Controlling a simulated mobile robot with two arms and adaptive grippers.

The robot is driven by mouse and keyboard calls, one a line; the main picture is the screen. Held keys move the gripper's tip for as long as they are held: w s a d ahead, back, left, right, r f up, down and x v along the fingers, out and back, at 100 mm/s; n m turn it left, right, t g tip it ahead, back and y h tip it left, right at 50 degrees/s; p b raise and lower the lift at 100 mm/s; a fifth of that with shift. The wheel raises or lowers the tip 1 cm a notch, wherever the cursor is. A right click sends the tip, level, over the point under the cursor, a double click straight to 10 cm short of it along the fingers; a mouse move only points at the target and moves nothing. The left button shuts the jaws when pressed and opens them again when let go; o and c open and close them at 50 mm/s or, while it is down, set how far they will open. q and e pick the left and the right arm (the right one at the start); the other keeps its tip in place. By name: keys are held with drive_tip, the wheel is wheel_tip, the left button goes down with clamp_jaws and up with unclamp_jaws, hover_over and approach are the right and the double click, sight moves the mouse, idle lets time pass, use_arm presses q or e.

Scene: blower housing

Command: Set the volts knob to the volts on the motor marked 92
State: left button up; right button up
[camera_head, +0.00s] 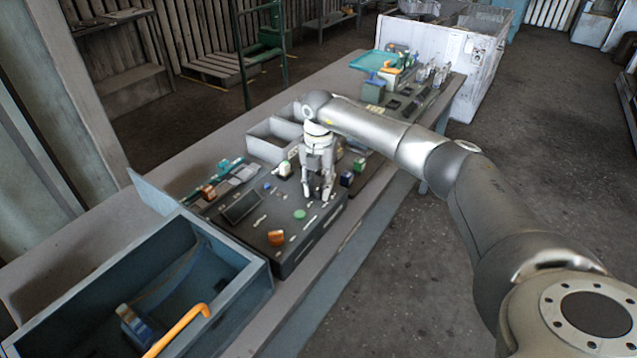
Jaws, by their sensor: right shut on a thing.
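A dark grey control panel box (288,256) sits at the front edge of the long bench. On its top are a dark display (241,206), a green round button (299,214), an orange part (276,238) and small pale markings. My right gripper (318,196) points down over the panel's right part, shut on what seems to be a dark knob mostly hidden between its fingers. Small motor-like blocks stand near it, one green and white (347,178) and one greenish (359,164). No number or volts marking is readable. My left gripper is out of view.
A blue-grey open bin (243,277) with an orange-handled item stands at the near left. Grey divided trays (266,149) sit behind the panel. A teal tray (371,61) and several small parts are at the bench's far end.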

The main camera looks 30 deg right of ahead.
sight(318, 186)
drive_tip(key=shift+m+p, duration=0.35)
drive_tip(key=shift+m, duration=1.25)
drive_tip(key=o, duration=1)
drive_tip(key=shift+o, duration=0.2)
drive_tip(key=shift+r, duration=0.2)
wheel_tip(318, 186, up, 12)
drive_tip(key=shift+f, duration=0.2)
